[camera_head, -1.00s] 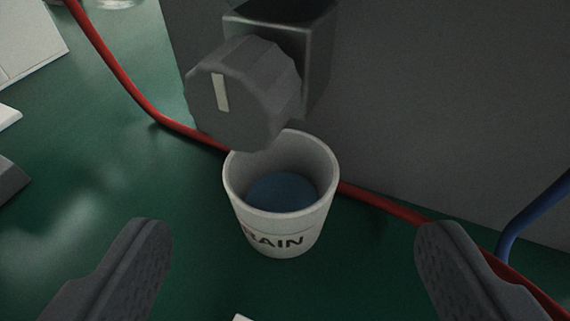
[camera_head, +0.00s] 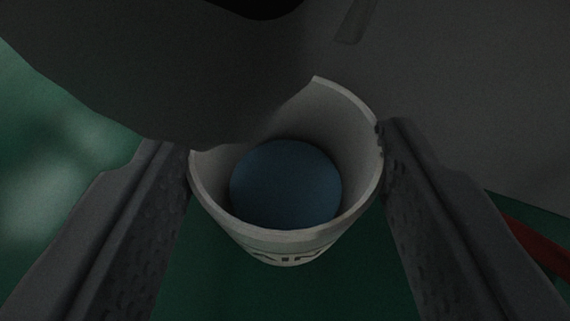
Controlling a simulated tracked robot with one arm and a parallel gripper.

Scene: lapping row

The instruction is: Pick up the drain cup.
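The drain cup (camera_head: 285,243) is a white cup with blue liquid inside and dark lettering on its front, partly in view. It is in the middle of the head view. My gripper (camera_head: 285,142) has one finger on each side of the cup, near the rim. Both fingers appear to touch the wall, so it is shut on the cup. The dark knob (camera_head: 150,70) hangs over the cup's back left and hides part of the rim. I cannot tell whether the cup's base touches the green surface.
The knob is very close to the camera and fills the upper left. A grey wall (camera_head: 480,90) stands behind and to the right. A red hose (camera_head: 535,245) runs at the lower right. The green surface (camera_head: 50,180) is open at the left.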

